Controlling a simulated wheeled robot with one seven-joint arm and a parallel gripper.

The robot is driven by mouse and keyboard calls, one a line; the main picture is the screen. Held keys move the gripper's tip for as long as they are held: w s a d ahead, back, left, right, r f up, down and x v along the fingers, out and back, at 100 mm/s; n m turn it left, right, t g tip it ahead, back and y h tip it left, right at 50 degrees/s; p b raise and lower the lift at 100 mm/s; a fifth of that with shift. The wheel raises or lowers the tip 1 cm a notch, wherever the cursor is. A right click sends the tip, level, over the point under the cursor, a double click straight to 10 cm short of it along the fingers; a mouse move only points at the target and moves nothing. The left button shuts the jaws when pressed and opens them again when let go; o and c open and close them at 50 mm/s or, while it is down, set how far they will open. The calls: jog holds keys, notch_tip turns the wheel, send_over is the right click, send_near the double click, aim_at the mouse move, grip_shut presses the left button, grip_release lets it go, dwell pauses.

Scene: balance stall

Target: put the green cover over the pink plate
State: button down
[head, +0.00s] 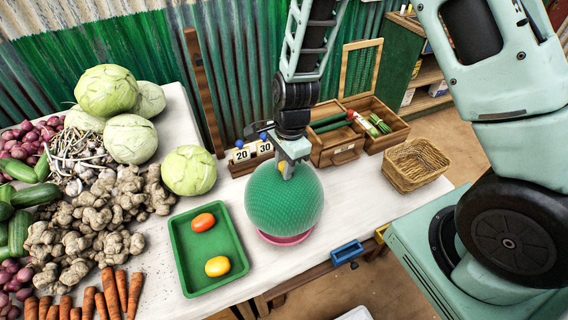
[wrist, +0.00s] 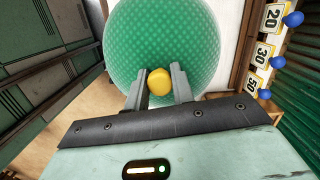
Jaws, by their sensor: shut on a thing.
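The green cover (head: 284,200) is a mesh dome with a yellow knob (wrist: 159,82) on top. My gripper (head: 288,168) is shut on this knob, and in the wrist view the two fingers (wrist: 159,86) stand either side of it. The cover (wrist: 165,35) fills the upper middle of the wrist view. The pink plate (head: 286,239) lies on the white table under the cover, and only its front rim shows below the dome. The cover looks over the plate. I cannot tell whether its edge touches the plate or hangs slightly above it.
A green tray (head: 190,283) with an orange-red and a yellow-orange tomato is left of the plate. Cabbages, ginger and carrots fill the table's left. Number cards (head: 241,155), a wooden box (head: 335,147) and a wicker basket (head: 416,165) stand behind and right.

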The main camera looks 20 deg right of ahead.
notch_tip(320, 180, down, 12)
jog(key=b, duration=1)
jog(key=shift+f, duration=0.25)
dwell(0.6)
jog(key=c, duration=0.6)
grip_release()
jog(key=shift+o, duration=0.2)
jog(key=shift+r, duration=0.1)
jog(key=shift+r+p, duration=3.2)
jog(key=shift+r, duration=0.3)
